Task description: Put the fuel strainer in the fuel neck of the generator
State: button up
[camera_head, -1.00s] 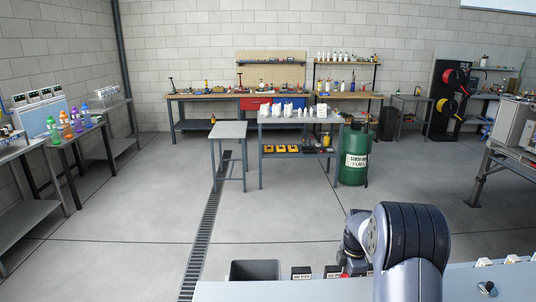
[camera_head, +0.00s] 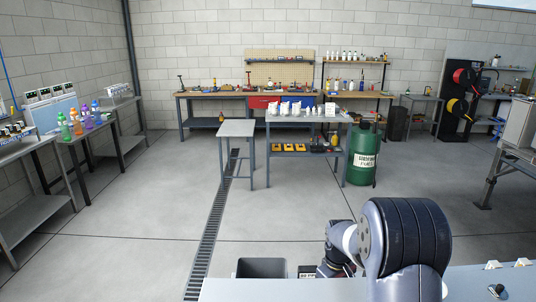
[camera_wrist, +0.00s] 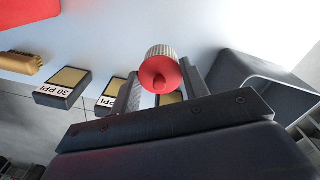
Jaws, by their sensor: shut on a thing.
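In the wrist view my gripper (camera_wrist: 163,85) is shut on a small piece with a red round cap and a pale ribbed body, which looks like the fuel strainer (camera_wrist: 160,73). The red cap faces the camera, and the ribbed part (camera_wrist: 162,51) shows beyond it between the two grey fingers. The piece is over the pale tabletop (camera_wrist: 110,30); its height above it is unclear. In the head view my arm hides the gripper and the piece. I cannot make out the generator or its fuel neck in either view.
Black boxes, one marked "30 PPI" (camera_wrist: 63,87), and a brush (camera_wrist: 21,66) lie on the tabletop. A dark bin (camera_wrist: 262,82) is close at right. A red thing (camera_wrist: 25,10) is at upper left. A green drum (camera_head: 363,160) stands across the open floor.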

jog(key=s+a+m, duration=0.1)
jog(key=m, duration=0.1)
jog(key=s+a+m, duration=0.1)
jog(key=m, duration=0.1)
jog(key=s+a+m, duration=0.1)
jog(key=m, duration=0.1)
jog(key=shift+a+f, duration=0.1)
jog(key=shift+a, duration=0.1)
dwell(1.3)
